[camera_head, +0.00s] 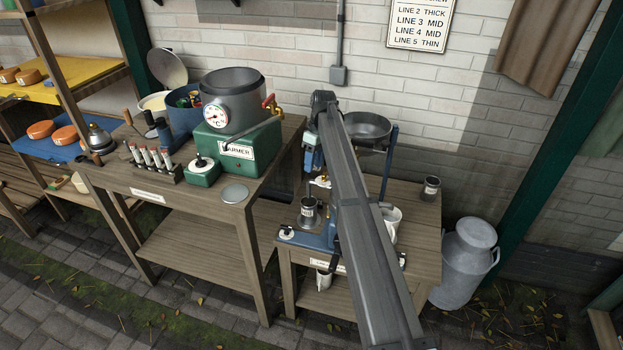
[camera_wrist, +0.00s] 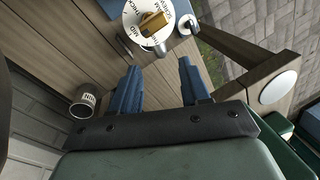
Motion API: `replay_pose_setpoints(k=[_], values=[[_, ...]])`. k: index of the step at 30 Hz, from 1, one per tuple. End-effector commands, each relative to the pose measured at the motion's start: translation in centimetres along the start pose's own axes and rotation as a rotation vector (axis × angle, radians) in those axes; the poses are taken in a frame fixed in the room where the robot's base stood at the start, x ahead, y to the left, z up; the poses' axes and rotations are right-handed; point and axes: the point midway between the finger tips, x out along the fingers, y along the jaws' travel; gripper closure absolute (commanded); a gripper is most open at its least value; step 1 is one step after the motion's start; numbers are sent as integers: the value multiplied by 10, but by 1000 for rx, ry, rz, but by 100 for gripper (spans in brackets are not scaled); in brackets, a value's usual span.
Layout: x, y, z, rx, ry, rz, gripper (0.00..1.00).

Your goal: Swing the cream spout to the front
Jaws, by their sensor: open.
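In the wrist view a white round dial (camera_wrist: 131,15) carries words around its rim, including MID, THICK and CREAM. A brass piece (camera_wrist: 153,22), which looks like the cream spout, sits over it; I cannot tell which mark it points at. My gripper (camera_wrist: 158,64) is open, its two blue fingers apart with nothing between them. The dial lies just beyond the fingertips, apart from them. In the head view my arm covers much of the separator, of which the dark bowl (camera_head: 368,126) shows on top. The gripper itself is hard to make out there.
A labelled metal can (camera_wrist: 83,100) stands left of the fingers. In the head view, a can (camera_head: 309,209) stands at the small table's left and another (camera_head: 430,188) at its right. The green warmer (camera_head: 238,152) stands on the left table. A milk churn (camera_head: 467,262) is on the floor.

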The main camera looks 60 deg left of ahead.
Motion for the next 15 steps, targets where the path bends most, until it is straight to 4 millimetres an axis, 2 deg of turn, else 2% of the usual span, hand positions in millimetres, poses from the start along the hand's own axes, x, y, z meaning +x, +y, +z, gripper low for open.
replay_pose_setpoints(k=[1, 6, 15], values=[[11, -1, 1, 0, -2, -2, 54], [37, 0, 1, 1, -1, -1, 54], [61, 0, 0, 1, 0, 1, 54]])
